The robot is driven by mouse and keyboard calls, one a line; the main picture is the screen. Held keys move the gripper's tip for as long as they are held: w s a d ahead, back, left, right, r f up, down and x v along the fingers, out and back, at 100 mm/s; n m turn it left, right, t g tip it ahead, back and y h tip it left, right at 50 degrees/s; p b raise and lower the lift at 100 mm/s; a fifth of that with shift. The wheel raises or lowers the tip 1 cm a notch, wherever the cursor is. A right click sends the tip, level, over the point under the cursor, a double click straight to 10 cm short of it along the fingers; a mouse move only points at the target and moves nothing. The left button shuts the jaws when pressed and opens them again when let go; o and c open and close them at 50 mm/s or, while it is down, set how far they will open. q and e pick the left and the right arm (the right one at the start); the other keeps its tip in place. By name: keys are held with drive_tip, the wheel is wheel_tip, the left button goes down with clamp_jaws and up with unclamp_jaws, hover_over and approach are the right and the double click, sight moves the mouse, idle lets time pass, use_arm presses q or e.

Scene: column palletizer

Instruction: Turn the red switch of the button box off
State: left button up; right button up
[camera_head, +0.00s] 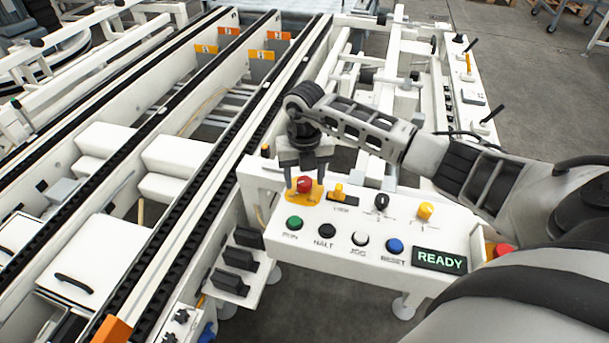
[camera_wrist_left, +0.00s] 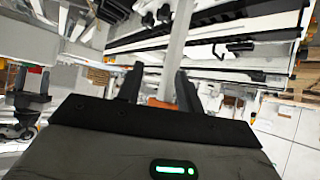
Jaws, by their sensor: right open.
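The button box (camera_head: 340,267) is a white sloped panel in the head view. Its red switch (camera_head: 304,185) is a round red knob on a yellow plate at the panel's upper left. My right gripper (camera_head: 305,177) points down over the red switch, its two fingers apart, one to each side of the knob in the picture. I cannot tell whether either finger touches it. My left gripper is out of the head view. In the left wrist view my left gripper (camera_wrist_left: 160,88) has its fingers apart, with no object clearly held between them.
Beside the red switch are a yellow switch (camera_head: 339,193), a black knob (camera_head: 381,202) and a yellow knob (camera_head: 425,211). Below are green, black, white and blue (camera_head: 395,246) buttons and a READY display (camera_head: 439,261). Conveyor rails (camera_head: 180,190) run along the left.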

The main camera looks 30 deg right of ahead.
drive_tip(key=shift+f, duration=0.15)
drive_tip(key=c, duration=1)
